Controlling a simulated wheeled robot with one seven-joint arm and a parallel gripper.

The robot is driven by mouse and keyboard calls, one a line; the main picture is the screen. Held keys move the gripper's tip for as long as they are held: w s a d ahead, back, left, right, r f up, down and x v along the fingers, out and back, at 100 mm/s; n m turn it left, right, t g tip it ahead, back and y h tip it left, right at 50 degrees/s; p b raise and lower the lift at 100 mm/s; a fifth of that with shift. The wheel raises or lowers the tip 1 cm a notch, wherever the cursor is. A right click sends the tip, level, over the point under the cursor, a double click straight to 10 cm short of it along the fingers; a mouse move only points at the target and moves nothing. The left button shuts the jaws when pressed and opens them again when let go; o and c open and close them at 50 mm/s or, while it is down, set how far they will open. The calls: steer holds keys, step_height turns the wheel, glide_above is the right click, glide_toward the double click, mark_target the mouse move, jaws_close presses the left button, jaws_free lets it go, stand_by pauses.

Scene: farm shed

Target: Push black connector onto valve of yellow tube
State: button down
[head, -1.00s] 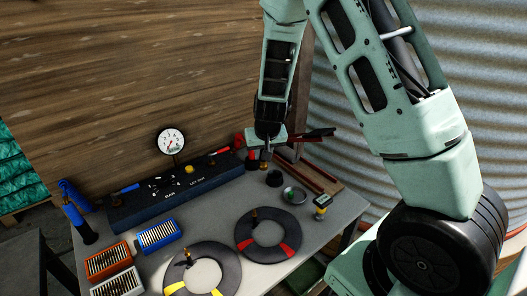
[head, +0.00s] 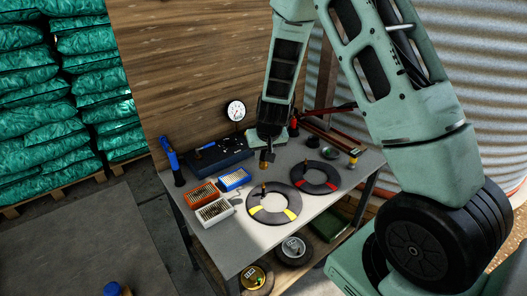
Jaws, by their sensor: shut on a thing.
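The yellow tube (head: 291,214) is a black ring with yellow patches, lying flat on the bench. Its brass valve (head: 264,187) stands upright on the ring's far side. My gripper (head: 267,155) points down above and a little behind that valve, apart from it. It is shut on a small dark piece with a brass-coloured end (head: 264,165), which I take as the black connector. The jaws hide most of it, and its exact tilt is too small to tell.
A red-marked tube (head: 315,177) lies to the right. Orange (head: 201,194), blue (head: 234,179) and white (head: 214,212) boxes stand at the left. A gauge (head: 236,110) and dark control box (head: 218,156) are behind. The bench front (head: 236,245) is clear.

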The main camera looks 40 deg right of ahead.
mark_target(263, 164)
steer(key=shift+f, duration=0.1)
steer(key=shift+f+b, duration=2.15)
steer(key=shift+f, duration=0.2)
steer(key=shift+f+b, duration=1.75)
steer(key=shift+f, duration=0.35)
stand_by(0.7)
steer(key=c, duration=0.6)
jaws_free()
steer(key=shift+r, duration=0.15)
steer(key=shift+r+p, duration=3.55)
steer(key=shift+r, duration=0.35)
